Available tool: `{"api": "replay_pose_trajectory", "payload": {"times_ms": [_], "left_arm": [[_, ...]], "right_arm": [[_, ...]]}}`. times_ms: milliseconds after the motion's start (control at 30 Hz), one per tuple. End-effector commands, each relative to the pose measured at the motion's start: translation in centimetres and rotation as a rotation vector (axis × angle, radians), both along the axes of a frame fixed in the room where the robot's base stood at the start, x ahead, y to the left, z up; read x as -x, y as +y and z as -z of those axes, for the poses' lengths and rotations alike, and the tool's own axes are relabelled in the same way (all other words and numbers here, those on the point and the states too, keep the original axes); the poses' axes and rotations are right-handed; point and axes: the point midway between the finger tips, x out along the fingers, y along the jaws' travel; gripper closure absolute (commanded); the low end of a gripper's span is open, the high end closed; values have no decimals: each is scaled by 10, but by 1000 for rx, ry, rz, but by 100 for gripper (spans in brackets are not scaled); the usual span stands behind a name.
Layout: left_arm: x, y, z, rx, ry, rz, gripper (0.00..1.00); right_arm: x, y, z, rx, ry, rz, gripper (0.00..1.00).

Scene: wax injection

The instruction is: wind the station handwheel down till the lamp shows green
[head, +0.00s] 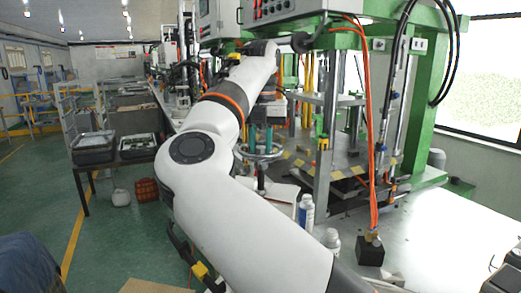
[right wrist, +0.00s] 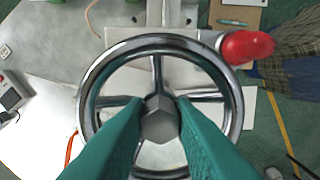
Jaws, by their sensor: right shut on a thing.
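The station handwheel (right wrist: 232,88) has a chrome rim, several spokes, a grey hexagonal hub (right wrist: 160,118) and a red knob (right wrist: 247,46) at upper right in the right wrist view. In the head view its rim (head: 262,155) shows in part beside my white right arm. My right gripper (right wrist: 159,112) has its teal fingers shut on the hub, one on each side. My left gripper is not in view.
A control box (head: 272,10) with red buttons hangs above the green press frame (head: 448,70). White bottles (head: 306,213) and a black block (head: 370,252) stand on the bench near my arm. Orange hoses (head: 368,120) hang at the right. Grey bins (head: 93,148) stand at left.

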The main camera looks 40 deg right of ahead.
Motion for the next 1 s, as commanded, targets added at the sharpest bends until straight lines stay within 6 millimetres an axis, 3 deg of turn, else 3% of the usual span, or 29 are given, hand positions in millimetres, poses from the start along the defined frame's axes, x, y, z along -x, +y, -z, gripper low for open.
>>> {"api": "replay_pose_trajectory", "payload": {"times_ms": [1000], "left_arm": [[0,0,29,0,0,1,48]], "right_arm": [[0,-2,-2,9,-7,-967,100]]}}
